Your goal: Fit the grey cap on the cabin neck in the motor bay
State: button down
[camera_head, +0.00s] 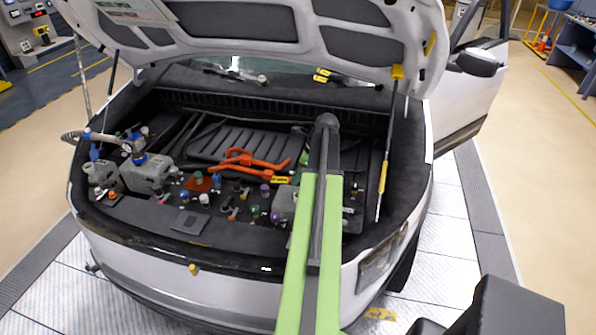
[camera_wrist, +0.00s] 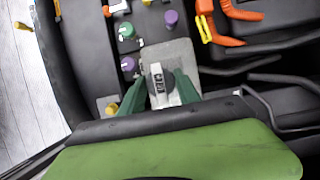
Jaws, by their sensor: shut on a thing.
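In the wrist view my gripper (camera_wrist: 161,82) has its two green fingers closed around a dark grey cap (camera_wrist: 168,84) with a pale marked strip on top. The cap is over a light grey tank (camera_wrist: 178,51) in the motor bay. The cabin neck cannot be made out; the cap and fingers cover that part of the tank. Whether the cap touches a neck cannot be told. In the head view my arm hides the gripper and cap, and the grey tank (camera_head: 284,203) shows beside the arm.
Orange cables (camera_head: 265,163) run behind the tank. A yellow-ended prop rod (camera_head: 384,175) is at the right under the raised hood (camera_head: 365,47). Grey tanks (camera_head: 148,173) stand at the left.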

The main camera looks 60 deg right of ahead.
jog(key=shift+s+f+b, duration=0.2)
jog(key=shift+f+b, duration=2.65)
jog(key=shift+f, duration=0.05)
jog(key=shift+f+b, duration=1.45)
jog(key=c, duration=0.8)
grip_release()
jog(key=p+v, duration=1.6)
jog(key=v, duration=0.1)
jog(key=shift+r, duration=0.3)
